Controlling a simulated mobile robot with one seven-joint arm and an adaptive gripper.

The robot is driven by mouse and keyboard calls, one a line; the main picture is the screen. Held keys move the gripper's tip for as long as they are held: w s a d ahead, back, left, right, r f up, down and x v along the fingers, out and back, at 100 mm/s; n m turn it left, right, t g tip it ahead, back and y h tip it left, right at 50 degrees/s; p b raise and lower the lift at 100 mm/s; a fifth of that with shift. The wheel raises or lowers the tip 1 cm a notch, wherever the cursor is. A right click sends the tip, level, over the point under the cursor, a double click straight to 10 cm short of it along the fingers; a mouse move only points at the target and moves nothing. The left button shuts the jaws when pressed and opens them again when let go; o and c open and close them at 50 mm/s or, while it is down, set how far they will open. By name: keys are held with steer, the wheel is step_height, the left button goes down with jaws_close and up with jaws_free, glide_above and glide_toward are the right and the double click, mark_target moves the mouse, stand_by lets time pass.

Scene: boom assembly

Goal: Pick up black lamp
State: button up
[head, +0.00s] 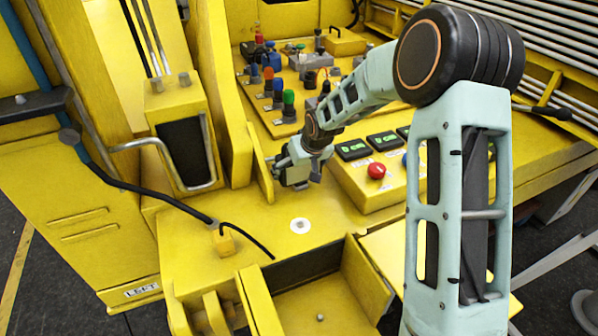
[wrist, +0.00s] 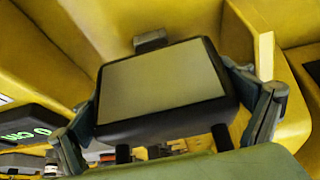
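The black lamp (wrist: 160,85), a dark box with a pale grey face and a small grey bracket at its far edge, fills the middle of the wrist view. My gripper (wrist: 158,88) has its two fingers spread wide on either side of the lamp, one at its left edge and one at its right. The fingers are at or very near the lamp's sides; I cannot tell whether they press on it. In the head view my gripper (head: 285,178) is low beside a yellow upright plate, and I cannot make out the lamp there.
A control box with a red button (head: 376,171) and green-lit displays (head: 353,150) stands right of my gripper. Behind is a panel with coloured knobs (head: 289,103). A yellow upright plate (head: 260,165) is close on the left. A black cable (head: 245,235) and an open bin (head: 320,300) lie in front.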

steer(key=c, duration=1)
steer(key=shift+w+r, duration=0.1)
steer(key=shift+w, duration=0.05)
steer(key=shift+c, duration=0.9)
steer(key=shift+r, duration=0.15)
